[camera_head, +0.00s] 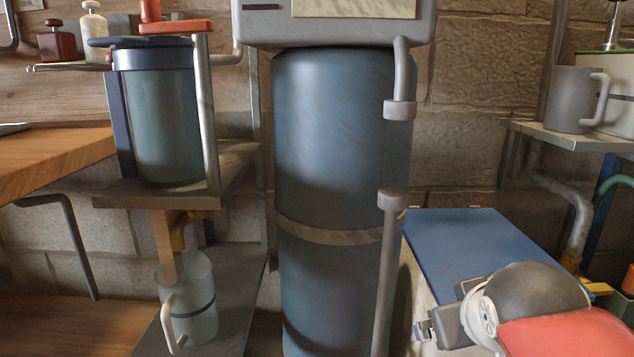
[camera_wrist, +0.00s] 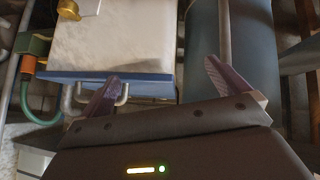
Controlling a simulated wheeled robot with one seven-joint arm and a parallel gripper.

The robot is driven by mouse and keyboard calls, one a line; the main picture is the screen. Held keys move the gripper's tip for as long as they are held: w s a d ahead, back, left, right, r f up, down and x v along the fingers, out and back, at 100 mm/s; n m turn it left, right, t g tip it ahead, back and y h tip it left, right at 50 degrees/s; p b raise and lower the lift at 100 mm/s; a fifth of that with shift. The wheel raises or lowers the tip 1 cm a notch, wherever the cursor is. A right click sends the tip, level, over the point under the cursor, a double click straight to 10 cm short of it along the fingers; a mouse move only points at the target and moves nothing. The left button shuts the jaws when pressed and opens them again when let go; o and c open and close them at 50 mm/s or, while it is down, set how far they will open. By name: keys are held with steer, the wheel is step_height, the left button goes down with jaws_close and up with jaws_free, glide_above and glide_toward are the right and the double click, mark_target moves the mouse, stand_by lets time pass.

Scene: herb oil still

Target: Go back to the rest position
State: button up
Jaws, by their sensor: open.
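My gripper (camera_head: 428,326) is at the lower right in the head view, in front of a box with a blue top (camera_head: 460,245). Much of the gripper is hidden behind my own wrist and red arm link. In the wrist view my gripper (camera_wrist: 162,72) shows two purple fingers spread wide apart, with nothing held between them. Beyond the fingers are a white-topped box (camera_wrist: 120,45) with a blue edge and metal handles, and a blue-grey cylinder (camera_wrist: 245,65) to its right.
A tall blue tank (camera_head: 335,140) with a grey side pipe stands mid-view. Left are a lidded glass jar (camera_head: 165,125) on a shelf, a glass mug (camera_head: 197,305) below and a wooden counter (camera_head: 60,160). A grey mug (camera_head: 572,100) stands on the right shelf.

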steer(key=s+a+f+m+g+y+p, duration=0.1)
steer(key=s+a+f+g+y, duration=0.15)
steer(key=s+a+f, duration=0.45)
step_height(320, 180, up, 10)
steer(key=d+p, duration=0.2)
steer(key=p, duration=0.9)
steer(key=shift+s+f+p, duration=0.2)
steer(key=shift+s+p, duration=0.1)
steer(key=shift+d+g+h, duration=0.1)
steer(key=shift+g+h, duration=0.15)
